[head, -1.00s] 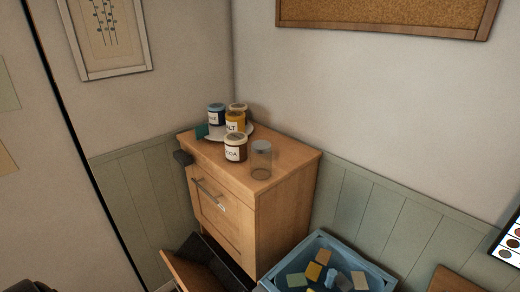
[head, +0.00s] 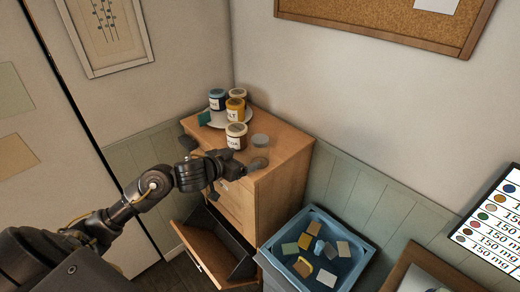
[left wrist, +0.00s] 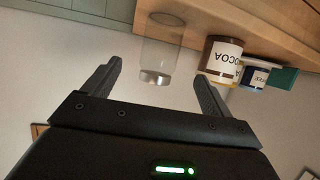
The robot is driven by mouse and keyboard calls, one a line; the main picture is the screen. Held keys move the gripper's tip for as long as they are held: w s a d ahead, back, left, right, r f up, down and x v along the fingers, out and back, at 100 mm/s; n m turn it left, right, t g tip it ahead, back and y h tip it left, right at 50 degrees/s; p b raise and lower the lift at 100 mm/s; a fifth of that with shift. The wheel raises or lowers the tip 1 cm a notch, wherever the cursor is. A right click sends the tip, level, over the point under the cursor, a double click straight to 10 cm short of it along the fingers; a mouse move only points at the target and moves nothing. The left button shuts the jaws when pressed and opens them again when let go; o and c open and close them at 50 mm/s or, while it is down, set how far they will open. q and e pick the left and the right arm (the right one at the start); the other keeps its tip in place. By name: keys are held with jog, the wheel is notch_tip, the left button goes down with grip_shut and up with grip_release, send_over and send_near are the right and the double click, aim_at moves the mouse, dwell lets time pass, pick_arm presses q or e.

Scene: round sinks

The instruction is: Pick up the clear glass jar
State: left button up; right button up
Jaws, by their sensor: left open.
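The clear glass jar (head: 260,140) stands on the front right of the wooden cabinet's top. In the head view my left gripper hides its lower part. My left gripper (head: 240,171) is open and empty, in front of the jar at the cabinet's front edge. In the left wrist view, which is upside down, the jar (left wrist: 161,45) appears ahead, between the lines of the two spread fingers. I cannot tell any contact with it. My right gripper is not in view.
The cocoa jar (head: 236,136) stands close beside the glass jar, to its left in the head view. An open drawer (head: 206,252) juts out below. A blue bin (head: 361,244) of blocks stands at right.

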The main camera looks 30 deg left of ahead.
aim_at(254, 155)
pick_arm(q)
jog(key=x, duration=0.5)
jog(key=shift+w+f, duration=0.2)
jog(key=shift+w, duration=0.1)
jog(key=shift+w+d, duration=0.1)
jog(key=shift+w, duration=0.05)
jog(key=p+x, duration=0.1)
jog(key=x, duration=0.4)
jog(key=shift+p, duration=0.4)
jog(key=shift+c, duration=0.9)
jog(key=c, duration=1)
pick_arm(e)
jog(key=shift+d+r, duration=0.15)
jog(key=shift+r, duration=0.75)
pick_arm(q)
jog(key=shift+r, duration=0.15)
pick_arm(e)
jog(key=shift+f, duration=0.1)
